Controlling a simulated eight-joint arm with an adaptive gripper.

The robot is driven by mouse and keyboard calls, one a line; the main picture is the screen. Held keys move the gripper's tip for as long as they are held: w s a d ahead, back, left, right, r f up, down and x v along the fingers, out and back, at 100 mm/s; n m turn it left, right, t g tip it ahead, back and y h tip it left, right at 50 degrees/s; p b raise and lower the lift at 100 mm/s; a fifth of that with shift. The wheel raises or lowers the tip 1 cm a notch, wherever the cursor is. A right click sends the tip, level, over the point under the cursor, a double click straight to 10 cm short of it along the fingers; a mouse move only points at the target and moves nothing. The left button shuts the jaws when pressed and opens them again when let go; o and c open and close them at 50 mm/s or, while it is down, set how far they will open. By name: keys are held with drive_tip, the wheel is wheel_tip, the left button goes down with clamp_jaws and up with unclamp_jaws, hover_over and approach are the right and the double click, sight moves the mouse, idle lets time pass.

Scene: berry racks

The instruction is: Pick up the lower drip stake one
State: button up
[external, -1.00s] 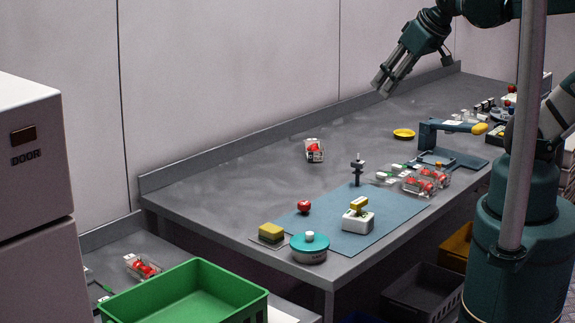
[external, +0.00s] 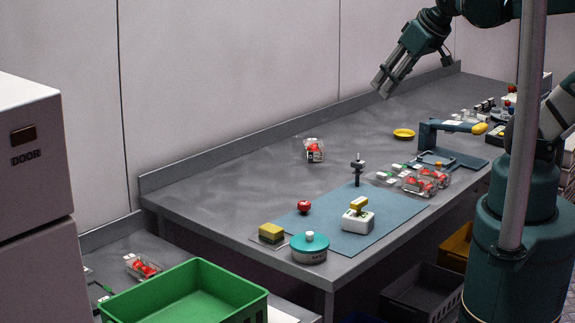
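My gripper (external: 381,89) hangs in the air above the back of the grey bench, pointing down and to the left. Its two fingers are apart with nothing seen between them. Small white pieces with green parts (external: 386,177) lie on the bench left of the clear berry packs, far below my gripper. They may be drip stakes, but they are too small to tell for sure. I cannot tell which one is the lower.
Clear berry packs (external: 420,185) lie beside a blue mat (external: 388,217). A dark upright post (external: 357,172), a white box with a yellow top (external: 358,221), a teal pot (external: 310,252) and a yellow dish (external: 404,134) stand around. The bench's back left is mostly clear.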

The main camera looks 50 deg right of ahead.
drive_tip(key=o, duration=0.4)
drive_tip(key=shift+o, duration=0.2)
drive_tip(key=shift+w, duration=0.1)
drive_tip(key=n+g+h+b, duration=0.15)
drive_tip(key=n+g, duration=0.25)
drive_tip(key=n, duration=0.7)
approach(358, 162)
drive_tip(key=shift+w+a+f+n+g+h+b, duration=0.2)
drive_tip(key=shift+w+f+n+g+h, duration=0.3)
drive_tip(key=shift+n, duration=0.95)
drive_tip(key=shift+w+a+f+n+g+h+b, duration=0.1)
drive_tip(key=shift+w+a+f+n+g+h, duration=0.3)
drive_tip(key=shift+n, duration=1.1)
drive_tip(key=shift+w+a+f+n+g+h+b, duration=0.1)
drive_tip(key=shift+w+f+n+g+h, duration=0.4)
drive_tip(key=shift+n, duration=0.95)
drive_tip(key=shift+s+d+f, duration=0.1)
drive_tip(key=shift+s+f, duration=0.1)
drive_tip(key=shift+f, duration=0.1)
drive_tip(key=shift+x, duration=1.2)
